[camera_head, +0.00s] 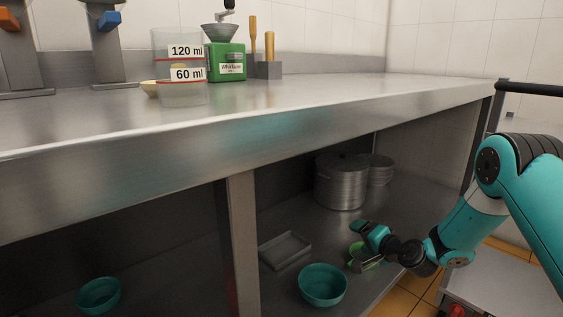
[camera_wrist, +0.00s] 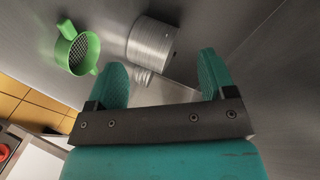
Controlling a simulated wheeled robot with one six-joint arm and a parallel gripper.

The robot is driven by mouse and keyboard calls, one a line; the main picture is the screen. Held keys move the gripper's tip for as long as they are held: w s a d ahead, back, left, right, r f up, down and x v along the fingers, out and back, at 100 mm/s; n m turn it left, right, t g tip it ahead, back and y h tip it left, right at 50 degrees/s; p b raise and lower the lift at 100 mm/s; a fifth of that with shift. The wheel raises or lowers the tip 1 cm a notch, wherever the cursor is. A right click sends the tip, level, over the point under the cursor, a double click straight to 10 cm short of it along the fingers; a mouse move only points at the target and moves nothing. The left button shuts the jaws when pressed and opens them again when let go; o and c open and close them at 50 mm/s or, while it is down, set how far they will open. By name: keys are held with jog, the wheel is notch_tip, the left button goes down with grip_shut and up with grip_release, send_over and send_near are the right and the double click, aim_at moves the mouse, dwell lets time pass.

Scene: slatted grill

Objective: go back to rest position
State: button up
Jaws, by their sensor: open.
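My gripper (camera_wrist: 162,85) is open, with its two teal fingers spread and nothing between them in the wrist view. In the head view my gripper (camera_head: 362,236) is low at the right, inside the lower shelf space under the steel counter (camera_head: 300,112). A green strainer (camera_wrist: 76,52) with a mesh and handle is left of the fingers in the wrist view, apart from them. In the head view the green strainer (camera_head: 357,262) is partly hidden behind my gripper.
A teal bowl (camera_head: 322,287), a grey tray (camera_head: 284,250) and a large metal pot (camera_head: 341,183) stand on the lower shelf. Another teal bowl (camera_head: 98,295) is at the lower left. A metal post (camera_head: 242,245) divides the shelf. A dark rail (camera_head: 530,89) is at the right.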

jog(key=s+a+r+n+g+y, duration=0.1)
jog(key=s+a+r+n+g, duration=0.25)
jog(key=s+a+r, duration=0.35)
jog(key=s+a+r+n+g+y, duration=0.1)
jog(key=s+a+r+n+g, duration=0.3)
jog(key=s+r, duration=0.4)
jog(key=s+d+r+n+g+h+p, duration=0.1)
jog(key=s+r+n+g+h, duration=0.2)
jog(key=s, duration=1)
jog(key=s+d+r+n+g+h, duration=0.15)
jog(key=s+r+n, duration=0.3)
jog(key=s, duration=0.95)
notch_tip(320, 180, up, 38)
jog(key=p, duration=3.8)
jog(key=shift+s+d+f+g+y, duration=0.15)
jog(key=shift+s+g+y, duration=0.15)
jog(key=shift+g+y, duration=0.1)
